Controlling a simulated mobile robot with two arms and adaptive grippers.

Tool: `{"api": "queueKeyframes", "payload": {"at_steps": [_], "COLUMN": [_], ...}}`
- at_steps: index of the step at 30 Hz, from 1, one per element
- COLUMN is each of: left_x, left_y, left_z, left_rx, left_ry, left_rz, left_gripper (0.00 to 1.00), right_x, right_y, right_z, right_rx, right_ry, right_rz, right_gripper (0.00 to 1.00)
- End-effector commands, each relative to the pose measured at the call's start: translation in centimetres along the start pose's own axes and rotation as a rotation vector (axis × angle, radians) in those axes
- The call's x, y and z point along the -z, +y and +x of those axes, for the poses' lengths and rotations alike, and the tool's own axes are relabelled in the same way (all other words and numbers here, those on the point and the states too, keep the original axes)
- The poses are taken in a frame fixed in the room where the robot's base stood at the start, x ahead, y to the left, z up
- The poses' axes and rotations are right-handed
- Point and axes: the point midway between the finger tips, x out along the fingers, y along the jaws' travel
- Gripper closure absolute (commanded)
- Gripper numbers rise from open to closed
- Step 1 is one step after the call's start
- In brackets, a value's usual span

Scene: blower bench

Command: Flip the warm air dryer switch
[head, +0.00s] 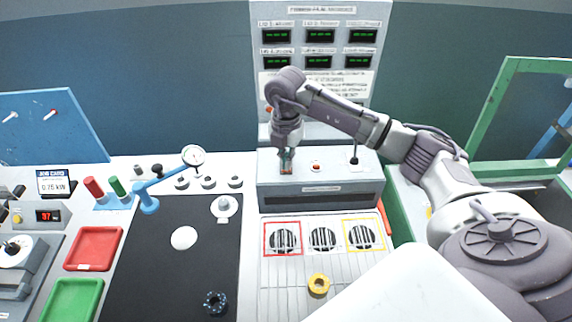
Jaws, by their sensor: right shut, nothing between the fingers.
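A grey blower unit (320,197) stands at the back of the bench under a panel of green displays. Its top carries a small red button (316,166) in the middle and a dark toggle lever (354,160) at the right. My right gripper (286,168) points down at the left part of the unit's top, its fingers shut with no object held. The fingers cover whatever is under them, and I cannot tell whether they touch it. No label naming the warm air dryer switch is readable. My left gripper is not in view.
In front of the unit are round grilles, one framed red (283,238) and one yellow (363,235), and a yellow ring (318,285). The black mat (160,275) is mostly clear.

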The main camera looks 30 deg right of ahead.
Motion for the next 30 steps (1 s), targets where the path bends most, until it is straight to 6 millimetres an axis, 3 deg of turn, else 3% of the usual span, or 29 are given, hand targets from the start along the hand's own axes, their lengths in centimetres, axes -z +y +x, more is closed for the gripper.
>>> {"api": "queueKeyframes", "payload": {"at_steps": [20,30], "left_x": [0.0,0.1], "left_y": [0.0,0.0], "left_z": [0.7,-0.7], "left_rx": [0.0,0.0], "left_ry": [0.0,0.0], "left_rz": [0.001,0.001], "left_gripper": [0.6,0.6], "right_x": [0.0,0.0], "right_y": [-0.1,-0.1], "right_z": [1.1,-0.7], "right_rx": [0.002,0.002], "right_ry": [0.0,0.0], "right_rz": [0.0,0.0], "right_gripper": [1.0,1.0]}}
